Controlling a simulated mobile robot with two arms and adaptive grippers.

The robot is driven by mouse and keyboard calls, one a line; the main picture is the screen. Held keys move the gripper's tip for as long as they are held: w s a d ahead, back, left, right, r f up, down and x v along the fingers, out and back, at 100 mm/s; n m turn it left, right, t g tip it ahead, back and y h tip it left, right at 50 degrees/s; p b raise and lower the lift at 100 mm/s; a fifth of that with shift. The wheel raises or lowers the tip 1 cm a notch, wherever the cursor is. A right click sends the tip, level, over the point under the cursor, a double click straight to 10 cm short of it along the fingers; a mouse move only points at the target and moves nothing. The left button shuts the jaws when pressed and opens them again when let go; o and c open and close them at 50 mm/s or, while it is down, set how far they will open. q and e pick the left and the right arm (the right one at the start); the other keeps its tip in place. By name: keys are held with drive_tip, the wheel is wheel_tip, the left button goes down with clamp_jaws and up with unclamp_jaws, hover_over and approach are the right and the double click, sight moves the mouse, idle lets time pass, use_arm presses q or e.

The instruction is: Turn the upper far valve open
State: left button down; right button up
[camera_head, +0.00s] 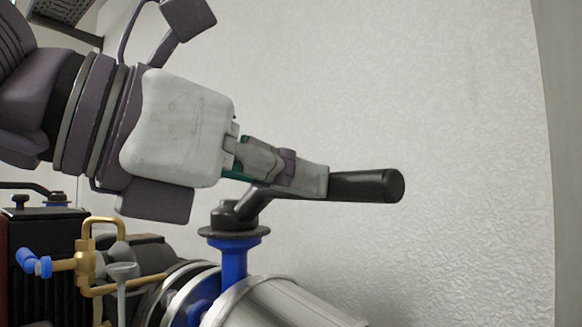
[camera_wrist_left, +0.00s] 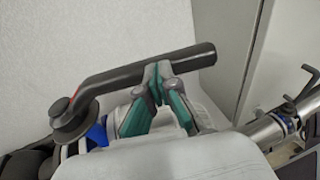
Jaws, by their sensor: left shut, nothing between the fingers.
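The valve has a black lever handle (camera_head: 365,186) on a blue stem (camera_head: 236,258), with a dark round collar at its pivot. The handle points right in the head view. My left gripper (camera_head: 318,180) is shut and empty, its fingertips against or just in front of the handle's near side, covering its middle. In the left wrist view the closed fingertips (camera_wrist_left: 157,72) overlap the lower edge of the handle (camera_wrist_left: 110,82), which runs from the pivot at lower left to upper right. I cannot tell whether they touch. My right gripper is not in view.
Below the valve lies a silver cylinder (camera_head: 285,306). At lower left are brass pipework (camera_head: 100,285) with a small blue handle (camera_head: 30,262) and a dark box. A pale textured wall (camera_head: 440,110) stands behind. The space right of the handle is clear.

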sight(342, 178)
use_arm(q)
drive_tip(key=w+d+n+t+y+b, duration=0.1)
drive_tip(key=d+b, duration=0.1)
drive_tip(key=w+d+n+t+y+b, duration=0.1)
drive_tip(key=d+n+t+y+b, duration=0.1)
drive_tip(key=b, duration=0.1)
drive_tip(key=shift+w, duration=0.2)
drive_tip(key=shift+w+d, duration=0.15)
drive_tip(key=shift+w, duration=0.05)
drive_tip(key=shift+a, duration=0.2)
